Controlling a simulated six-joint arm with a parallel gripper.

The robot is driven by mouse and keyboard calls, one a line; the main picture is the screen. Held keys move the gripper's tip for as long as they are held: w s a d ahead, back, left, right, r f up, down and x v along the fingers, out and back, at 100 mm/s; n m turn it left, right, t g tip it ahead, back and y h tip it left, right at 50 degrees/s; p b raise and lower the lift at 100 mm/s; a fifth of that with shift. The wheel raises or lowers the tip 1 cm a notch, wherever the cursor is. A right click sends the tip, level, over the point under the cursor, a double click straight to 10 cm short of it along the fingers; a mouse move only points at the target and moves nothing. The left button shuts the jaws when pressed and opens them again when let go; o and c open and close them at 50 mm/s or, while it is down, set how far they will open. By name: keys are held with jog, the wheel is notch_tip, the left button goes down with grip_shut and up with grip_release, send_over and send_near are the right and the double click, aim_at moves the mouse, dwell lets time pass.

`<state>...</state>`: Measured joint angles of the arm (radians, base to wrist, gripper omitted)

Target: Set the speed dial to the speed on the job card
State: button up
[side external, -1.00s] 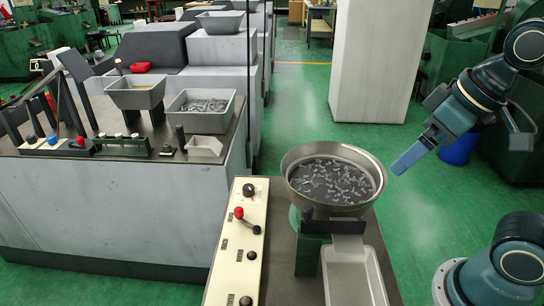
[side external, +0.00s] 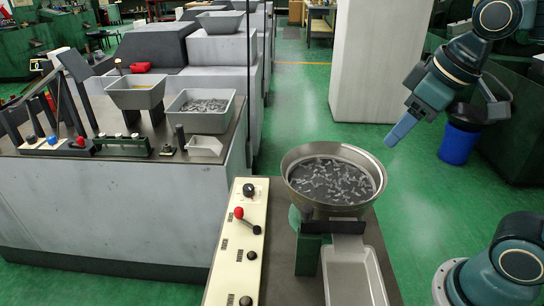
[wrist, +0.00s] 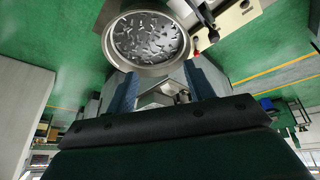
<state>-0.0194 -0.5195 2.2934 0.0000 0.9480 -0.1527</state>
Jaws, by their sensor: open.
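A cream control panel (side external: 240,235) stands left of the bowl in the side view. At its far end is a black knob (side external: 249,189) on a marked plate, which looks like the speed dial; its setting is too small to read. I cannot make out a job card. My gripper (side external: 392,143) hangs in the air right of the bowl, well apart from the panel, fingers pointing down and left. In the wrist view its two blue fingers (wrist: 163,88) are spread with nothing held between them. Part of the panel (wrist: 235,18) shows at the top right there.
A metal bowl (side external: 297,192) of small grey parts stands between my gripper and the panel. A red-knobbed lever (side external: 239,213) and further black knobs (side external: 251,255) share the panel. A grey tray (side external: 328,270) lies before the bowl. A pale pillar (side external: 375,60) stands behind.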

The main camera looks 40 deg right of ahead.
jog(key=w+a+r+n+g, duration=0.1)
jog(key=w+n, duration=0.2)
jog(key=w, duration=0.9)
jog(key=n+g, duration=0.4)
jog(key=n, duration=0.5)
send_over(249, 187)
notch_tip(249, 187, down, 18)
jog(key=shift+r, duration=0.2)
jog(key=shift+w+f, duration=0.1)
jog(key=shift+f, duration=0.05)
jog(key=shift+m, duration=0.3)
notch_tip(249, 187, down, 14)
jog(key=shift+r, duration=0.25)
jog(key=c, duration=1)
